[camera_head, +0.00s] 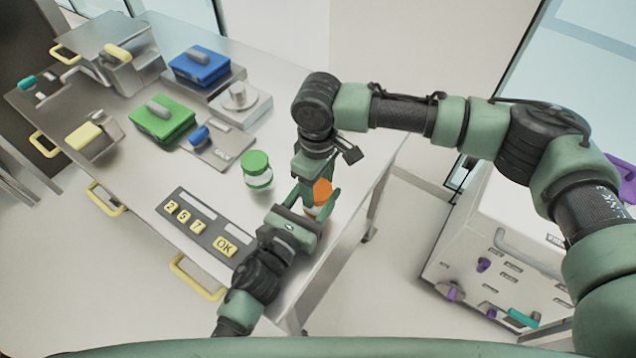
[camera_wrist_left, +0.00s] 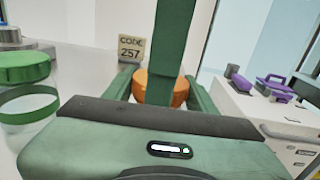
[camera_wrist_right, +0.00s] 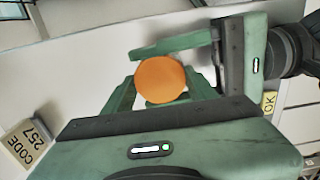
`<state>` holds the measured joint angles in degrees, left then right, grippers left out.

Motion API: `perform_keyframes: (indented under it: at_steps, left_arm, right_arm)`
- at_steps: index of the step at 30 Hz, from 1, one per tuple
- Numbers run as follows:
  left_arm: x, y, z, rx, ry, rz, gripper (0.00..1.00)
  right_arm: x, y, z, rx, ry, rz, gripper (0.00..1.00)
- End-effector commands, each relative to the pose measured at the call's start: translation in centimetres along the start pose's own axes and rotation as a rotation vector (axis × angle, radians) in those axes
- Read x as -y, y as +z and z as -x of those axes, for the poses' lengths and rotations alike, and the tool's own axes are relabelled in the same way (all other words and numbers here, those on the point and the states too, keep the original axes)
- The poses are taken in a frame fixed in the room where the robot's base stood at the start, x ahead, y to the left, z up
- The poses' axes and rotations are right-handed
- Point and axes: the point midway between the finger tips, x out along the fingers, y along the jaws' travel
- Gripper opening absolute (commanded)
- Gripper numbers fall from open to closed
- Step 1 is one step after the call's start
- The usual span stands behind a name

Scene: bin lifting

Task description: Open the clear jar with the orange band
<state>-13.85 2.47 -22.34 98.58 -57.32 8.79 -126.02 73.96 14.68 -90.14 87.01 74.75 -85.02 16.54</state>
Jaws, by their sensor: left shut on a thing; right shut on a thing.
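The clear jar with the orange lid (camera_head: 322,190) stands near the right end of the steel table. Its body is mostly hidden by my grippers. My left gripper (camera_head: 318,204) comes in from the front, low, and is shut on the jar's body. My right gripper (camera_head: 316,183) points down from above and is shut on the orange lid. In the right wrist view the round lid (camera_wrist_right: 160,79) sits between the fingers, with the left gripper's fingers around the jar. The lid (camera_wrist_left: 160,88) also shows in the left wrist view, partly behind a right finger.
A green-lidded jar (camera_head: 257,170) stands close by on the left. A keypad (camera_head: 208,224) with 2, 5, 7 and OK lies in front. Green (camera_head: 162,119) and blue (camera_head: 199,65) boxes and a scale (camera_head: 240,104) are farther back. A code card (camera_wrist_left: 130,47) reads 257.

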Motion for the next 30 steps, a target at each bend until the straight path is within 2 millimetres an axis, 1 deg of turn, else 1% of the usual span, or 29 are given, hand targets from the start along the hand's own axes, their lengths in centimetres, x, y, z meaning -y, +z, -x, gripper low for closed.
perform_keyframes:
  at_steps: [6,8,10,17,18,19,20,28,30]
  left_arm:
    - [0.02,-0.05,0.03,0.0,-0.001,0.0,0.0]
    - [0.02,-0.04,0.03,0.0,-0.001,0.0,0.0]
    - [0.03,-0.05,0.04,0.0,-0.002,0.0,0.0]
    - [0.04,-0.06,0.05,-0.001,-0.002,0.0,0.0]
    - [0.04,-0.07,0.05,-0.001,-0.002,0.0,0.0]
    - [0.04,-0.07,0.05,-0.001,-0.002,0.0,0.0]
    - [0.04,-0.07,0.04,-0.001,-0.002,0.0,0.0]
    - [0.04,-0.06,0.04,-0.001,-0.002,0.0,0.0]
    - [0.04,-0.06,0.04,-0.001,-0.001,0.0,0.0]
  right_arm:
    - [-0.05,0.02,0.0,0.0,0.002,0.23,0.09]
    - [-0.07,0.02,0.03,0.001,0.002,0.274,0.09]
    - [-0.09,0.02,0.05,0.001,0.003,0.297,0.08]
    - [-0.11,0.02,0.07,0.001,0.003,0.297,0.08]
    - [-0.11,0.02,0.07,0.001,0.003,0.297,0.68]
    - [-0.1,0.02,0.06,0.001,0.003,0.296,0.76]
    - [-0.1,0.02,0.06,0.001,0.003,0.296,0.78]
    - [-0.07,0.01,0.08,0.001,0.002,0.294,0.78]
    - [-0.07,-0.01,0.45,0.0,0.002,0.294,0.78]
